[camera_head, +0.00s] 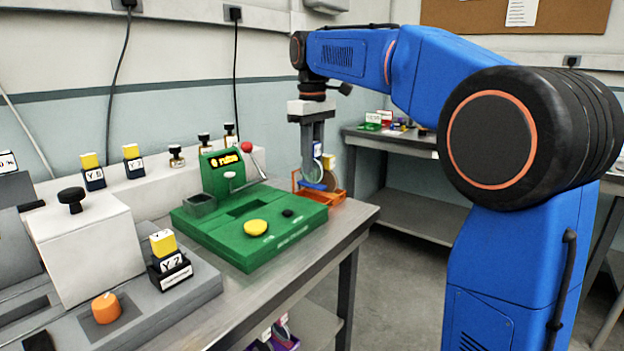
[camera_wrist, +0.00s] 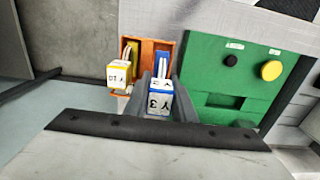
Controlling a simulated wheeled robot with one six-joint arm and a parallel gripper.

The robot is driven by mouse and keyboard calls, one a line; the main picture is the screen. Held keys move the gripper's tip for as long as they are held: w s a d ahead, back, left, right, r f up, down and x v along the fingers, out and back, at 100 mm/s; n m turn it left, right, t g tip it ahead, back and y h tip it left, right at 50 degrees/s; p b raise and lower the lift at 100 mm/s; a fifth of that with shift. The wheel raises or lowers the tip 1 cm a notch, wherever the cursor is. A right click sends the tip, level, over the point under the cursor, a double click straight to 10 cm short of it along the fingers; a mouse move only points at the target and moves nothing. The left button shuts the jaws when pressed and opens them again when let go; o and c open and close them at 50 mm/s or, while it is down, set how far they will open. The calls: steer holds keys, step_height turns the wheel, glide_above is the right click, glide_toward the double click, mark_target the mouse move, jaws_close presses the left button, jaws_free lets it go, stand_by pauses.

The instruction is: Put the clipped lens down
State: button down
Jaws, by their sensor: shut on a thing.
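My gripper (camera_wrist: 161,92) is shut on a blue-and-white clip marked Y 3 (camera_wrist: 160,102). A blue lens-like piece (camera_wrist: 162,63) shows just beyond the clip, over or in the right compartment of the orange tray (camera_wrist: 171,43). In the head view my gripper (camera_head: 316,172) points down at the tray (camera_head: 336,197), with a blue part (camera_head: 316,186) at its fingertips. I cannot tell whether the lens touches the tray floor. A yellow-and-white clip marked Y 10 (camera_wrist: 119,74) stands at the tray's left compartment, beside my left finger.
The green machine (camera_head: 245,224), with its yellow button (camera_head: 255,228) and red-knobbed lever (camera_head: 247,147), stands left of the tray. The tray is near the end of the metal bench (camera_head: 340,225). Grey equipment and another Y-marked clip (camera_head: 165,255) stand at the front left.

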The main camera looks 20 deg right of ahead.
mark_target(313, 184)
steer(key=shift+f, duration=2.35)
steer(key=shift+f, duration=0.1)
steer(key=c, duration=1.5)
jaws_free()
step_height(313, 184, up, 12)
steer(key=shift+r, duration=0.15)
steer(key=s+d+f+m+t, duration=0.1)
steer(key=s+d+f+m, duration=0.1)
steer(key=s+f, duration=0.8)
steer(key=s+d+f+m+t, duration=0.2)
steer(key=s+f, duration=0.9)
steer(key=s, duration=0.1)
steer(key=s+d+f+m+t, duration=0.1)
steer(key=s+d+f+m, duration=0.2)
steer(key=s+f, duration=0.8)
steer(key=shift+s+f+t, duration=0.1)
steer(key=shift+s+t, duration=0.15)
steer(key=shift+t, duration=0.15)
